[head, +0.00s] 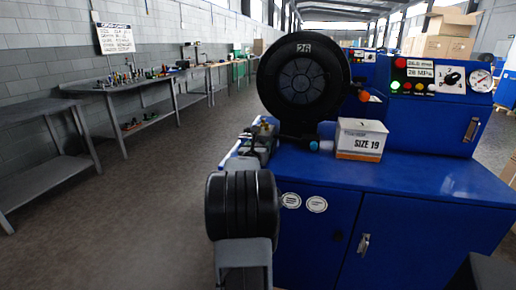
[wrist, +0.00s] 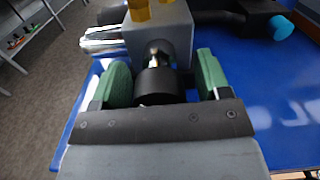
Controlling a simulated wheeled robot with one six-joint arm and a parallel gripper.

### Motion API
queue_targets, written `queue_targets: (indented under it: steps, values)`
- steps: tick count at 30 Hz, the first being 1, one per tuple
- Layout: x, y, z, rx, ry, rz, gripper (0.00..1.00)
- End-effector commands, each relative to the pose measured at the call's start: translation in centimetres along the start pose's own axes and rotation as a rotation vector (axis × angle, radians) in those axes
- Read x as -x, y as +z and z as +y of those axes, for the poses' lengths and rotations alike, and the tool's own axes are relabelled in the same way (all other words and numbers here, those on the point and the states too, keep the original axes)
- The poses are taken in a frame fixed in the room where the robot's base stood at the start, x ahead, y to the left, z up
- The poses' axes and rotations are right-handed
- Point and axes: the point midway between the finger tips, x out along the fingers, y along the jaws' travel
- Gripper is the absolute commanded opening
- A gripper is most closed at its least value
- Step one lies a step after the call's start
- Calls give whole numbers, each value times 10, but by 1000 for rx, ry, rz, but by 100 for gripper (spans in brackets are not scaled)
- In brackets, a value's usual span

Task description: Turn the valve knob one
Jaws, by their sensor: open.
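In the wrist view, a black round knob (wrist: 160,86) on a metal stem sticks out of a grey valve block (wrist: 160,35) with brass fittings on top. My gripper (wrist: 163,62) is open, its two green-padded fingers on either side of the knob. The left pad is very close to the knob; whether it touches is unclear. A small gap shows on the right. In the head view, the valve block (head: 262,140) stands at the left end of the blue machine top, and my arm hides the knob and most of my gripper.
The blue machine (head: 430,180) carries a black ring marked 26 (head: 303,80), a SIZE 19 box (head: 361,140) and a control panel with a gauge (head: 481,80) and a black selector (head: 452,78). A cyan-capped hose end (wrist: 280,27) lies right of the block. Open floor is left.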

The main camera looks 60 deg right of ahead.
Motion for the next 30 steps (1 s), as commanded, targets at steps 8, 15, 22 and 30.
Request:
queue_targets:
  steps: [8, 15, 22, 30]
  values:
    - [0, 0, 0, 0, 0, 0, 46]
    - [0, 0, 0, 0, 0, 0, 23]
    - [0, -6, 0, -63, -2, -4, 20]
    - [0, -8, 0, -305, -2, -7, 20]
